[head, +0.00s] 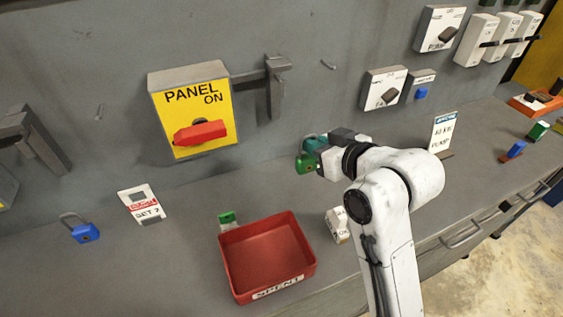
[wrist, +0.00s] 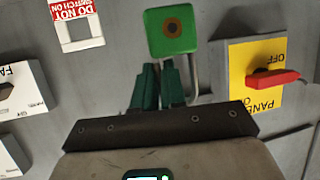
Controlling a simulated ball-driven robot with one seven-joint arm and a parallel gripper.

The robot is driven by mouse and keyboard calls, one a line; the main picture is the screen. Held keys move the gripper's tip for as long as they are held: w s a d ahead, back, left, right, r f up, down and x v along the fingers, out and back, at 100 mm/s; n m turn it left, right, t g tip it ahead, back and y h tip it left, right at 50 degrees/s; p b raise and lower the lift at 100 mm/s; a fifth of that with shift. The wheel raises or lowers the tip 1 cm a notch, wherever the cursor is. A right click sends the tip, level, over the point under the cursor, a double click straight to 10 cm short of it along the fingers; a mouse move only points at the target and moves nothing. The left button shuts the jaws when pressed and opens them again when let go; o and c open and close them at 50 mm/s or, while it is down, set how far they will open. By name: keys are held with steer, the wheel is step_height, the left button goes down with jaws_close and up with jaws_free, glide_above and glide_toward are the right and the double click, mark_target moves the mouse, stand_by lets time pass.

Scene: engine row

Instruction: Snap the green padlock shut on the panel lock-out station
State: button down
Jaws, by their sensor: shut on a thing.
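My gripper (head: 317,151) is shut on a green padlock (head: 306,164), held in the air in front of the wall, right of the panel station. In the wrist view the green padlock (wrist: 172,33) shows its round keyhole, and its shackle runs down beside the gripper fingers (wrist: 164,85). I cannot tell whether the shackle is open. The panel lock-out station (head: 190,110) is a yellow plate marked PANEL ON with a red handle (head: 199,132) lying sideways. In the wrist view the yellow plate (wrist: 252,82) shows upside down at the right. A grey bracket (head: 274,85) sticks out of the wall to its right.
A red tray (head: 268,290) marked SPENT stands on the bench below. A blue padlock (head: 85,233) and a tag card (head: 142,204) lie left. A small green item (head: 228,219) stands behind the tray. A white sign (head: 442,132) stands right.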

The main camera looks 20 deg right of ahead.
steer(key=w+a+f, duration=0.1)
steer(key=w+f, duration=0.1)
steer(key=f, duration=0.1)
steer(key=w+a+f, duration=0.1)
steer(key=w+f, duration=0.2)
steer(key=w+a+f+p, duration=0.1)
steer(key=w+f, duration=0.2)
steer(key=shift+w+a+f, duration=0.15)
steer(key=shift+a+f, duration=0.05)
steer(key=shift+a, duration=0.1)
steer(key=shift+f, duration=0.5)
steer(key=shift+f, duration=0.15)
steer(key=c, duration=1.2)
jaws_free()
steer(key=shift+f+b, duration=0.15)
steer(key=shift+b, duration=0.15)
